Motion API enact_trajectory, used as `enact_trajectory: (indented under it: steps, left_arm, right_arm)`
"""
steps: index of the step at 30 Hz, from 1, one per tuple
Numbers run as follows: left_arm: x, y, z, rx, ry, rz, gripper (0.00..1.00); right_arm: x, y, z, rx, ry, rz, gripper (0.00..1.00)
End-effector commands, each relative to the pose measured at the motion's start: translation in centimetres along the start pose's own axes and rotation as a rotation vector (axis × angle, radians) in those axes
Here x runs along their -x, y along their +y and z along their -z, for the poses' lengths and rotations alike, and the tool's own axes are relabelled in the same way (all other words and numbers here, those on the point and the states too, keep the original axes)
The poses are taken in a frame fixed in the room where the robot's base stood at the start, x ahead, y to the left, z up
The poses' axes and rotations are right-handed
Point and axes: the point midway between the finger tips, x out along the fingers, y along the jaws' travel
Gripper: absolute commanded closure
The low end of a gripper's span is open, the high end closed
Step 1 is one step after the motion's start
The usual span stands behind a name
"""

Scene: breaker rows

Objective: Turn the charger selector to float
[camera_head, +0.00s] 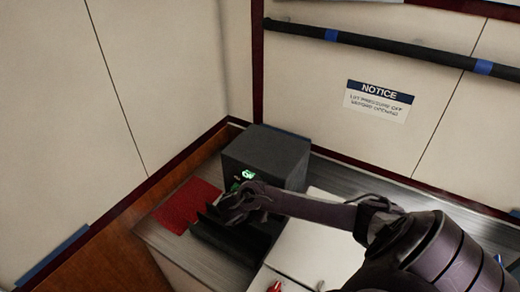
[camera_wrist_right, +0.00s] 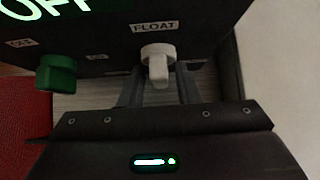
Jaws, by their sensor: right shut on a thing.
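The charger is a dark box (camera_head: 268,152) on the counter in the corner, with a lit green display (camera_head: 247,174). In the right wrist view its dark face shows a white selector knob (camera_wrist_right: 158,62) beside a "FLOAT" label (camera_wrist_right: 154,27). A green knob (camera_wrist_right: 57,73) sits to the left. My right gripper (camera_head: 232,207) is at the charger's front. In its wrist view the fingers (camera_wrist_right: 160,91) are shut on the white knob. The knob's exact pointing direction is hard to tell. My left gripper is not in view.
A red mat (camera_head: 182,207) lies left of the charger on the grey counter (camera_head: 152,236). White panels (camera_head: 315,250) lie to the right, under my right arm. Walls close the corner behind and left. A dark rail (camera_head: 400,50) and a notice sign (camera_head: 379,101) are on the back wall.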

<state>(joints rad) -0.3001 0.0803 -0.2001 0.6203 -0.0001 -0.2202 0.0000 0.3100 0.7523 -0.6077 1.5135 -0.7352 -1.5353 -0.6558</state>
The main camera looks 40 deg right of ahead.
Motion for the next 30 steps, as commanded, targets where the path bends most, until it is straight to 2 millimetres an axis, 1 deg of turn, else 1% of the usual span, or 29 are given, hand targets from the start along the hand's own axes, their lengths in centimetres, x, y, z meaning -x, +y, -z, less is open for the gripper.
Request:
enact_trajectory:
  steps: [1,5,6,7,14,17,20,27,30]
  left_arm:
    - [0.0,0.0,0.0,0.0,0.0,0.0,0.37]
    - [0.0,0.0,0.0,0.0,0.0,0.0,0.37]
    - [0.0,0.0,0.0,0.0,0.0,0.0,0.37]
    - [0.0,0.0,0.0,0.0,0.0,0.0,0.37]
    - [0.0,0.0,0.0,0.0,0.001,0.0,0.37]
    - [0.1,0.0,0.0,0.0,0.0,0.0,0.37]
    - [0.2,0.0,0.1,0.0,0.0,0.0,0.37]
    - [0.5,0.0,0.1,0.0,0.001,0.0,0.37]
    - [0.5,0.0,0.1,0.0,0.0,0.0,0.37]
  right_arm:
    - [0.0,0.0,-0.3,-0.003,-0.004,0.001,0.93]
    - [0.0,0.0,-0.3,-0.003,-0.005,0.001,0.93]
    - [0.0,0.0,-0.3,-0.004,-0.005,0.001,0.66]
    - [0.0,0.0,-0.3,-0.004,-0.005,0.001,0.64]
    - [0.0,0.0,-0.2,-0.002,-0.003,0.0,0.64]
    - [0.5,0.0,-0.1,-0.002,-0.001,-0.001,0.64]
    - [1.8,0.1,0.0,-0.001,0.002,-0.003,0.64]
    - [5.8,0.1,-0.1,-0.003,0.002,-0.003,0.64]
    - [7.0,0.1,-0.1,-0.003,0.0,-0.002,0.64]
